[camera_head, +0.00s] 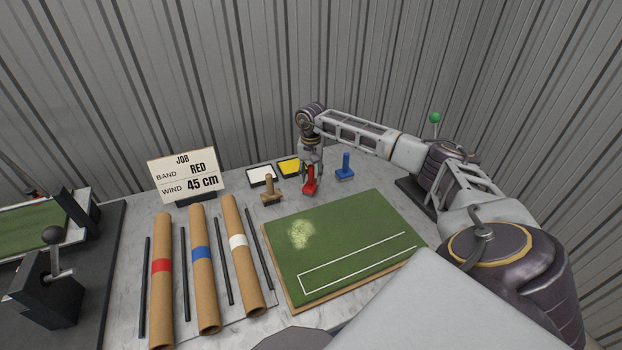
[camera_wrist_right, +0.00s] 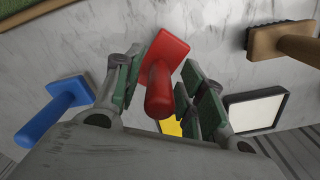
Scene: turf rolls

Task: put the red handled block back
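The red handled block (camera_head: 310,186) stands on the grey bench behind the turf board, between the wooden brush and the blue handled block. My right gripper (camera_head: 311,168) is right above it, pointing down. In the right wrist view, the red block (camera_wrist_right: 165,62) shows between the two fingers (camera_wrist_right: 160,85), its handle pointing toward the camera. The fingers look open, with a gap beside the handle; contact is not clear. A yellow pad (camera_head: 289,166) lies just behind, partly hidden by the gripper in the wrist view. My left gripper is not in view.
The blue handled block (camera_head: 345,170) stands to the right, the wooden brush (camera_head: 270,193) to the left. A white pad (camera_head: 260,172) lies behind the brush. A green turf board (camera_head: 340,235), several cardboard rolls (camera_head: 203,270) and a job sign (camera_head: 185,175) fill the bench.

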